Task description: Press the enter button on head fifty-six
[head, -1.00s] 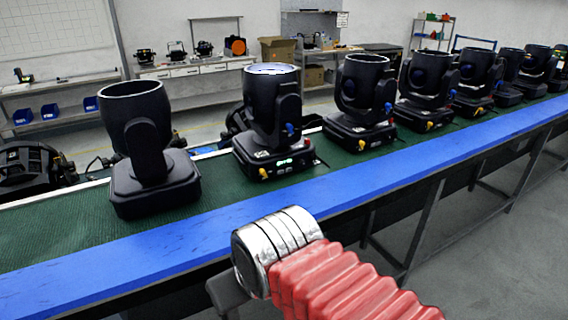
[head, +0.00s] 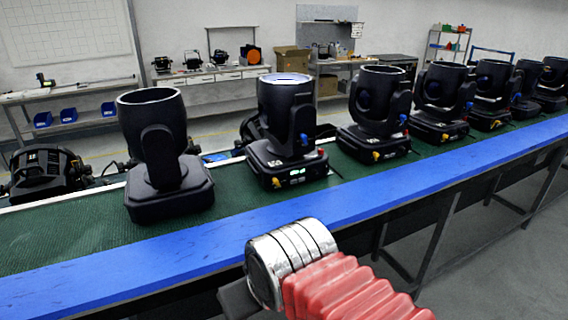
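Several black moving heads stand in a row on the green belt (head: 70,235). The second head from the left (head: 285,125) has a bright top and a small lit green display (head: 297,172) on its base, with a yellow and a red connector at the base corners. The leftmost head (head: 160,150) shows no lit display. No head number or enter button is readable at this size. My arm, with a silver joint and red bellows, reaches in at the lower middle, in front of the blue rail. My gripper's fingers cannot be made out.
A blue rail (head: 300,227) runs along the near side of the belt, on dark legs. More heads (head: 375,110) recede to the right. Another black fixture (head: 45,172) sits behind the belt at left. Benches, blue bins (head: 68,116) and shelves line the back wall. Grey floor is clear at lower right.

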